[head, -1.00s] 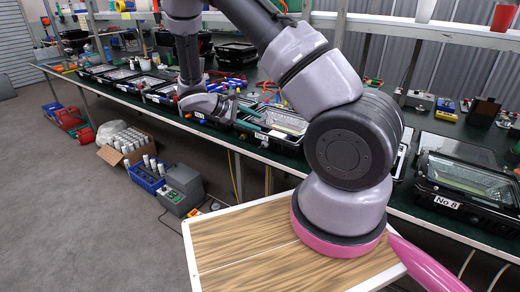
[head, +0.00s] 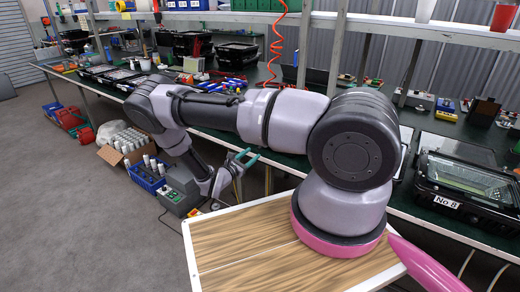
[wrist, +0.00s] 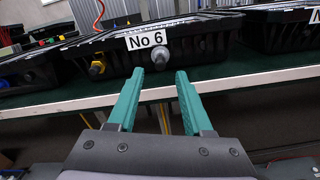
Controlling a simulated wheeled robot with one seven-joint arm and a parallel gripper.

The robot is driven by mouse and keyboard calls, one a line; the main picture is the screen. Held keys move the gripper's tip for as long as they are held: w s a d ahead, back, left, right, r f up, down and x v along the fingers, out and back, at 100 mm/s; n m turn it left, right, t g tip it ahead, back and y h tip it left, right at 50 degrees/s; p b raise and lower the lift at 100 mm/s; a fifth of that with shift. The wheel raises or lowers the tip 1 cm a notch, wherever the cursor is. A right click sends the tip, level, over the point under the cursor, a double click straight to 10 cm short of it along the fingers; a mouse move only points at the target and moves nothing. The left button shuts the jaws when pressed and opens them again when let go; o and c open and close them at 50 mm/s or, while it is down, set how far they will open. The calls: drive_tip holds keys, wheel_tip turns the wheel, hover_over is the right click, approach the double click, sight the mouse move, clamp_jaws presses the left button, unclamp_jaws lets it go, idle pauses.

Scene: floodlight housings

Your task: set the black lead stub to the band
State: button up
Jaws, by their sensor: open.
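My gripper (wrist: 158,78) is open and empty, its two teal fingers pointing at the front of a black floodlight housing labelled "No 6" (wrist: 190,38). I cannot make out a black lead stub or a band for certain in either view.
The bench edge (wrist: 240,78) runs just below the housing. Another black housing (wrist: 285,28) stands to the right. A red coiled hose (head: 277,40) hangs above.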

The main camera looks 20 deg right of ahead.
sight(258, 150)
drive_tip(key=x, duration=0.7)
drive_tip(key=shift+s, duration=0.1)
clamp_jaws()
drive_tip(key=shift+a, duration=0.1)
idle(1.1)
